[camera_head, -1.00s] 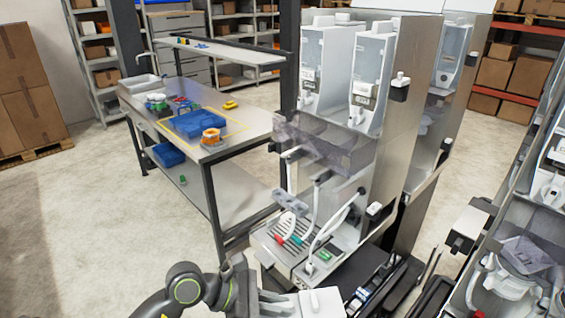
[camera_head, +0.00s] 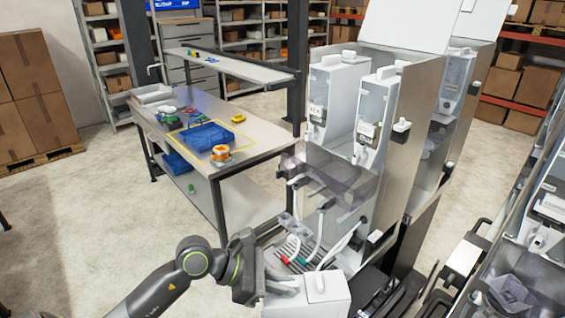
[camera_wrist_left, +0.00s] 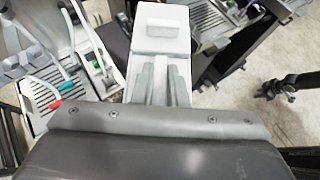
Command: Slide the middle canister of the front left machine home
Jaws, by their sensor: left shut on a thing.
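The front left machine (camera_head: 397,150) stands right of centre in the head view, with its upper bay open. A left canister (camera_head: 320,98) and a right canister (camera_head: 377,112) sit in that bay, with a gap between them. My left gripper (camera_head: 278,285) is shut on a pale grey canister (camera_head: 318,298), low in front of the machine and well below the bay. In the left wrist view the fingers (camera_wrist_left: 162,85) reach onto the canister (camera_wrist_left: 160,45), which has a raised block on top. Its lower part is hidden.
A clear, tinted hood (camera_head: 335,185) juts out below the bay. Hoses and a drip tray (camera_head: 292,258) are behind the held canister. A steel workbench (camera_head: 245,145) with a blue bin (camera_head: 207,137) stands to the left. More machines (camera_head: 540,215) stand close on the right.

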